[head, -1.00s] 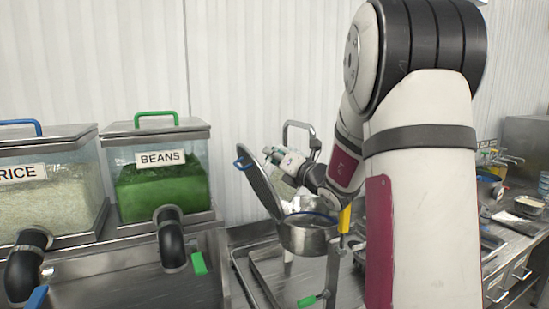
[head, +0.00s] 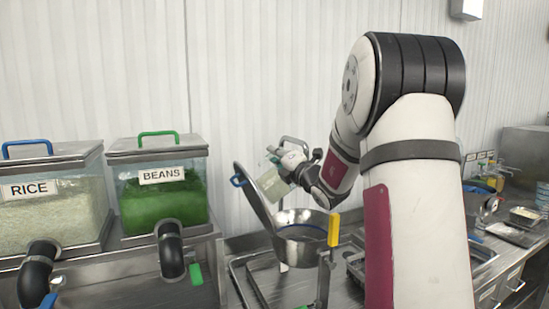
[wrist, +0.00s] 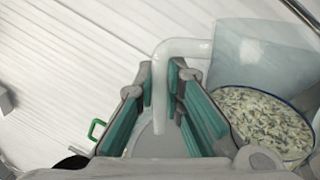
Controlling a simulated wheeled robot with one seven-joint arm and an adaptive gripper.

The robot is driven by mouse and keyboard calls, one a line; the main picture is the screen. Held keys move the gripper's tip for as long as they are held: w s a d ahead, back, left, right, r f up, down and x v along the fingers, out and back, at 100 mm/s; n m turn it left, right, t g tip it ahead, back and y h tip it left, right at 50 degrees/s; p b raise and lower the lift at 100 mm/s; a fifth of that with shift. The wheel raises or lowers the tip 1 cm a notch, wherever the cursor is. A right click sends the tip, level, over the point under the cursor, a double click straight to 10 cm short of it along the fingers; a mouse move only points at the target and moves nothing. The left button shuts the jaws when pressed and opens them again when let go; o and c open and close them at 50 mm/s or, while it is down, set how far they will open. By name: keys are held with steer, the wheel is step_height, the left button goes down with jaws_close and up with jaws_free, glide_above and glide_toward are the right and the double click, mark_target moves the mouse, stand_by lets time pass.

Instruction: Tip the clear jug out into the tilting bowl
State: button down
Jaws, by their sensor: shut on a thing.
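The clear jug (head: 271,184) is up at the open tilting bowl (head: 303,236), beside its raised lid (head: 254,196). My gripper (wrist: 158,90) is shut on the jug's pale handle (wrist: 180,48) in the wrist view; in the head view the gripper (head: 281,161) is above the bowl. The jug body (wrist: 250,52) looks see-through, with no grain visible in it. The wrist view shows a pale grain mix with dark bits in the blue-rimmed bowl (wrist: 266,92). In the head view the bowl's contents are hard to make out.
The rice bin (head: 50,205) and beans bin (head: 160,195) stand at the left with black spouts. A yellow handle (head: 334,229) stands up at the bowl's right. Trays and containers line the counter at the right. The wall is close behind.

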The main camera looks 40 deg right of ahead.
steer(key=shift+s+d+r+m+h+p, duration=0.2)
steer(key=shift+d+r+m+p, duration=0.25)
steer(key=shift+d+r+m, duration=0.35)
steer(key=shift+s+d+r+m+h+p, duration=0.15)
steer(key=shift+d+r+m+p, duration=0.35)
steer(key=shift+m, duration=0.5)
steer(key=shift+s+d+r+m+h, duration=0.15)
steer(key=shift+d+r+m+h, duration=0.25)
steer(key=shift+d+m, duration=0.55)
steer(key=shift+s+d+r+m+h, duration=0.15)
steer(key=shift+d+r+m, duration=0.3)
steer(key=shift+d+m, duration=0.45)
step_height(320, 180, up, 6)
steer(key=n+y+b, duration=0.1)
steer(key=n, duration=0.5)
steer(key=n+g+y+b, duration=0.1)
steer(key=n, duration=0.6)
steer(key=n+y+b, duration=0.1)
steer(key=n, duration=0.6)
steer(key=shift+n+g+y+b, duration=0.25)
steer(key=shift+g+y+b, duration=0.15)
steer(key=shift+a, duration=0.1)
